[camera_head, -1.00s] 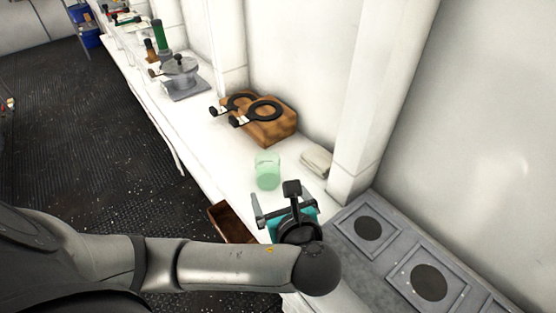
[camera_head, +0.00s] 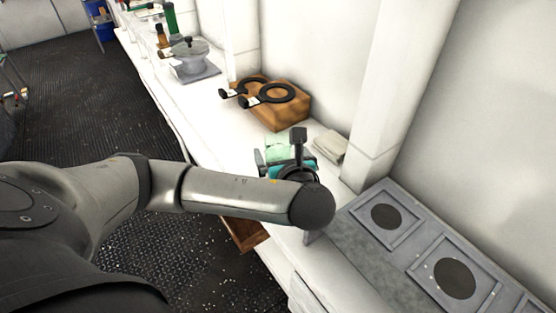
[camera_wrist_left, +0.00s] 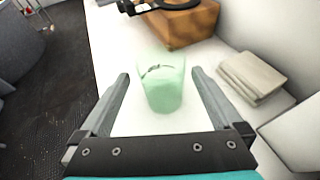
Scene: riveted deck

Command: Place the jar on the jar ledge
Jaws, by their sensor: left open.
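A translucent pale green glass jar (camera_head: 279,144) stands upright on the white counter (camera_head: 228,165). In the head view my left gripper (camera_head: 284,160) hides its lower part. In the left wrist view the jar (camera_wrist_left: 163,90) shows whole, with a small dark mark on its side. My left gripper (camera_wrist_left: 159,77) is open, one finger on each side of the jar, with visible gaps to both. I cannot tell which surface is the jar ledge. My right gripper is not in view.
A wooden block (camera_head: 283,114) with two black rings stands just behind the jar. A folded beige cloth (camera_head: 330,146) lies to its right. A metal pot (camera_head: 188,60) stands farther along the counter. A grey stove top (camera_head: 356,232) is at the right. A white pillar (camera_head: 385,90) rises nearby.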

